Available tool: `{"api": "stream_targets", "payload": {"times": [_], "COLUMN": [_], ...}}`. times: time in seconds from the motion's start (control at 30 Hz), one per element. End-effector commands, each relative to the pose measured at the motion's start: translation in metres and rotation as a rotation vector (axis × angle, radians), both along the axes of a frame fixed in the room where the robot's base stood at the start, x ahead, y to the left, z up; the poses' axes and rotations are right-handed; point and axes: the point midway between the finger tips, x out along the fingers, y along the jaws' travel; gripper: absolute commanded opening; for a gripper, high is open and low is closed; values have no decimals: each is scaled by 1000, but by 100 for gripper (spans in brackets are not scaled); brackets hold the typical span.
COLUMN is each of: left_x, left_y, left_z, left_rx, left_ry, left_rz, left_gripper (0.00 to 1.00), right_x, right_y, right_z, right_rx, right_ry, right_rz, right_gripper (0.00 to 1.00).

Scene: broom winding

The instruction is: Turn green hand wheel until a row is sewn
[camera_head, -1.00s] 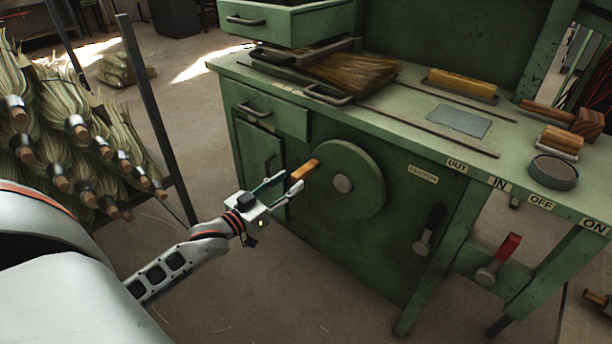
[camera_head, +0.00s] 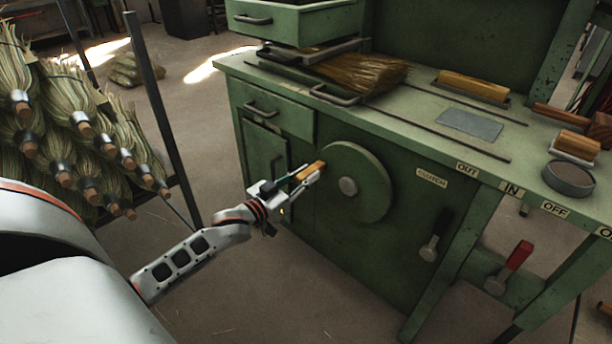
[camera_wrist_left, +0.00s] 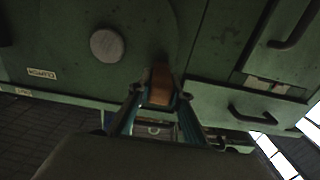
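The green hand wheel (camera_head: 365,165) is on the front of the green machine, with a pale round hub (camera_head: 348,186). Its wooden handle (camera_head: 313,168) sticks out at the wheel's left side. My left gripper (camera_head: 307,177) is at this handle, with one finger on either side. In the left wrist view the fingers close in on the orange-brown handle (camera_wrist_left: 160,92) and seem to touch its sides; the hub (camera_wrist_left: 106,45) is to the left. My right gripper is not in view. No sewn row can be made out.
A straw broom head (camera_head: 360,72) lies on the machine's table. A black lever (camera_head: 434,238) and a red-handled lever (camera_head: 510,268) are right of the wheel. Bundled brooms (camera_head: 75,130) hang on a rack with a dark post (camera_head: 150,95) at left, close to my arm.

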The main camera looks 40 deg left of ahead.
Motion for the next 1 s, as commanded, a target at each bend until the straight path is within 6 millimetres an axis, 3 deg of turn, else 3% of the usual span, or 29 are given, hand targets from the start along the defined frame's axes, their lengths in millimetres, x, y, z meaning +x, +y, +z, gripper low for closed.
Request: {"api": "stream_targets", "payload": {"times": [0.47, 0.7, 1.0], "left_x": [0, 1, 0], "left_y": [1, 3, -2], "left_z": [-7, -25, -56], "left_rx": [-92, -274, -555], "left_ry": [6, 22, 47], "left_rz": [1, 2, 2], "left_gripper": [0, 0, 0], "right_x": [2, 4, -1], "right_y": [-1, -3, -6], "right_z": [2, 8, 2], "right_rx": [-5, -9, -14], "right_ry": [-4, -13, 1], "right_rz": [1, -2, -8], "right_gripper": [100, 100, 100]}}
